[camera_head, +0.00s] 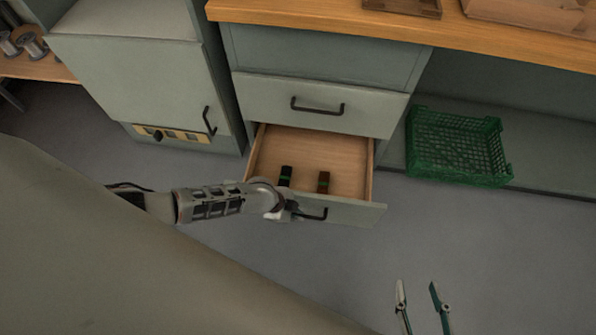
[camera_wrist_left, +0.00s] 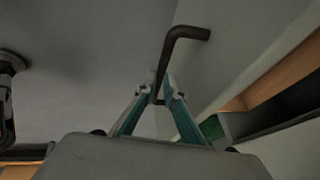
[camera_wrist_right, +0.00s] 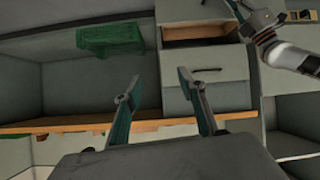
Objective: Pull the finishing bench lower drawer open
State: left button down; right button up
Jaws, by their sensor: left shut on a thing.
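The finishing bench's lower drawer (camera_head: 345,213) is pulled out, with its wooden inside showing. In it lie a black thing with a green band (camera_head: 286,176) and a brown thing with a green band (camera_head: 323,182). My left gripper (camera_head: 292,210) is at the dark bar handle (camera_head: 314,215) on the drawer front. In the left wrist view my left fingertips (camera_wrist_left: 160,97) are closed around the handle (camera_wrist_left: 172,52). My right gripper (camera_head: 420,287) is open and empty above the floor, apart from the bench. It also shows open in the right wrist view (camera_wrist_right: 158,100).
The upper drawer (camera_head: 310,104) is shut. A green crate (camera_head: 458,147) stands in the open bay to the right. A grey cabinet (camera_head: 140,82) with a handle stands to the left. The floor in front of the bench at right is clear.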

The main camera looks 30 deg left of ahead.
pick_arm(q)
jog(key=shift+s+d, duration=0.2)
jog(key=shift+s, duration=0.35)
jog(key=shift+s+d, duration=0.15)
jog(key=shift+s, duration=0.4)
pick_arm(e)
jog(key=shift+s+d+f, duration=0.1)
jog(key=shift+d+f, duration=0.05)
jog(key=shift+d, duration=0.2)
pick_arm(q)
jog(key=c, duration=2.1)
grip_release()
jog(key=shift+c, duration=0.2)
pick_arm(e)
jog(key=shift+f, duration=0.1)
pick_arm(q)
jog(key=v, duration=1.2)
